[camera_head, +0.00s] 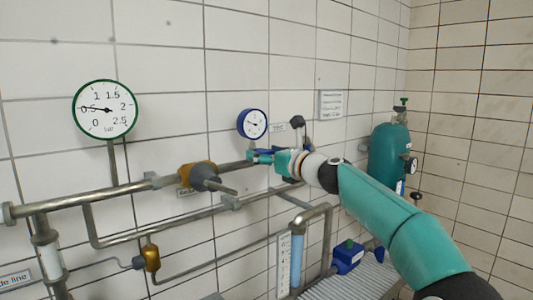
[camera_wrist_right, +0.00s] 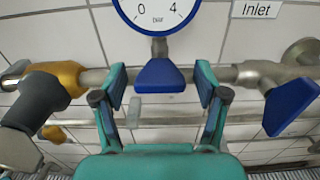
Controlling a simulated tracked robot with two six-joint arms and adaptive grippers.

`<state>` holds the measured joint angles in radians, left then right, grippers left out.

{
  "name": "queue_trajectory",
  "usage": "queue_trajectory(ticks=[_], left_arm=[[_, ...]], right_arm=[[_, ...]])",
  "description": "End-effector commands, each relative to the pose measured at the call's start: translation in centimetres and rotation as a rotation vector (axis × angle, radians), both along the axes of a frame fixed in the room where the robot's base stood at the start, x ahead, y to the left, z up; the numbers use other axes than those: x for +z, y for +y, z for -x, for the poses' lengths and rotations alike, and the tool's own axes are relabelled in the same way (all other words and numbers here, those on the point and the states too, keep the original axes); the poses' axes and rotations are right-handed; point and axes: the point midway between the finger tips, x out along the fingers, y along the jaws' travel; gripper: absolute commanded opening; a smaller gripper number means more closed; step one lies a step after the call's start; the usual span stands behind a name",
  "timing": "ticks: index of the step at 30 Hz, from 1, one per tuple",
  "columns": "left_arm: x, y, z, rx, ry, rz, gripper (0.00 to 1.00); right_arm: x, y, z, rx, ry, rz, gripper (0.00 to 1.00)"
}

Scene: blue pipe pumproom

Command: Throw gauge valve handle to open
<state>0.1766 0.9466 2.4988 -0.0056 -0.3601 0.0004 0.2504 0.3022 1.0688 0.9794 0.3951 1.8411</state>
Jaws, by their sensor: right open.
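A blue wedge-shaped valve handle (camera_wrist_right: 158,75) sits on the pipe directly below the blue-rimmed gauge (camera_wrist_right: 158,10) in the right wrist view. The gauge also shows on the wall in the head view (camera_head: 252,123). My right gripper (camera_wrist_right: 161,85) is open, with one finger on each side of this handle and a visible gap to both. In the head view the right gripper (camera_head: 264,156) is at the pipe just below the gauge, and it mostly hides the handle. My left gripper is in neither view.
A second blue handle (camera_wrist_right: 290,107) hangs at the right, below the "Inlet" label (camera_wrist_right: 256,9). A brass-coloured valve with a dark grey body (camera_head: 200,176) is on the pipe to the left. A green-rimmed gauge (camera_head: 105,109) and a teal tank (camera_head: 388,152) stand farther out.

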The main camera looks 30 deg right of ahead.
Motion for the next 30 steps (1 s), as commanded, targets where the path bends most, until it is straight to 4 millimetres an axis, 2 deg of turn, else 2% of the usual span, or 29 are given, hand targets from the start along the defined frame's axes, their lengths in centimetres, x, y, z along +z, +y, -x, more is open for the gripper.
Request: queue_trajectory(ticks=[2,12,22,30], left_arm=[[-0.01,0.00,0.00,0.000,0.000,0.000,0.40],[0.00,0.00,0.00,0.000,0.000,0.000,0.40],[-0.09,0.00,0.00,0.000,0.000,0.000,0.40],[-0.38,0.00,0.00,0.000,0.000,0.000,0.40]], right_arm=[[0.00,0.01,0.01,0.000,0.000,0.000,0.70],[0.00,0.00,0.03,0.000,0.000,0.000,0.13],[-0.02,-0.01,0.05,0.000,-0.003,0.036,0.12],[-0.08,-0.02,0.04,0.000,-0.014,0.175,0.12]])
